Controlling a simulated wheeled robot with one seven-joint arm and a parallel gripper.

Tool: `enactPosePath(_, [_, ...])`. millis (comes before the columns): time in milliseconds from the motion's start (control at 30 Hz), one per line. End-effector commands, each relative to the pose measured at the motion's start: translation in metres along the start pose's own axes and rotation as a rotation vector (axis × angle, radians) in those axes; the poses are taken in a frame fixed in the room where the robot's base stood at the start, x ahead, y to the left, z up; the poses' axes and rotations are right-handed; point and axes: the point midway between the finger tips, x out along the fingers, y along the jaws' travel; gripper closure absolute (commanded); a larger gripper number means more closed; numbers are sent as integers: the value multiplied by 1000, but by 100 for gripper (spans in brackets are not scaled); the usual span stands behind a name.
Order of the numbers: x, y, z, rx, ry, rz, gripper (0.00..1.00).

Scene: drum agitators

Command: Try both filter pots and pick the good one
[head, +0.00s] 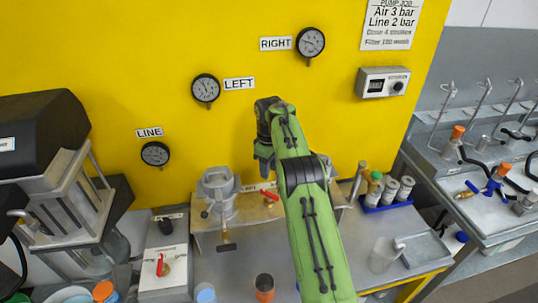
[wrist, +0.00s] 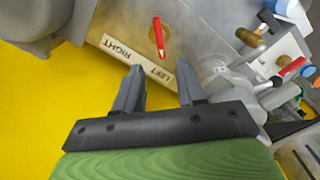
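A grey metal filter pot (head: 220,192) stands left of the valve plate against the yellow wall. In the head view my gripper (head: 263,155) is above the valve, near the wall.
Gauges marked RIGHT (head: 310,42), LEFT (head: 206,88) and LINE (head: 155,153) are on the wall, beside a counter box (head: 383,83) and a pump notice (head: 391,24). A blue rack (head: 385,207) of small containers and a clear beaker (head: 382,255) stand right of my arm.

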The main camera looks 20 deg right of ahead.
Motion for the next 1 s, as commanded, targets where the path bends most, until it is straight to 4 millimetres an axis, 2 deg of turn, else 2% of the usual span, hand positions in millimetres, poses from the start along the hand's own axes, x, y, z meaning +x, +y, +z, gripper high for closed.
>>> enactPosePath(33, [-20, 1, -1, 2, 2, 3, 61])
enactPosePath(200, [-49, 0, 0, 1, 1, 2, 61])
enactPosePath(767, [-54, -1, 0, 3, 2, 2, 61])
enactPosePath(867, [-77, -10, -2, 27, 25, 17, 61])
enactPosePath(1000, [-135, -49, 7, 111, 90, 50, 61])
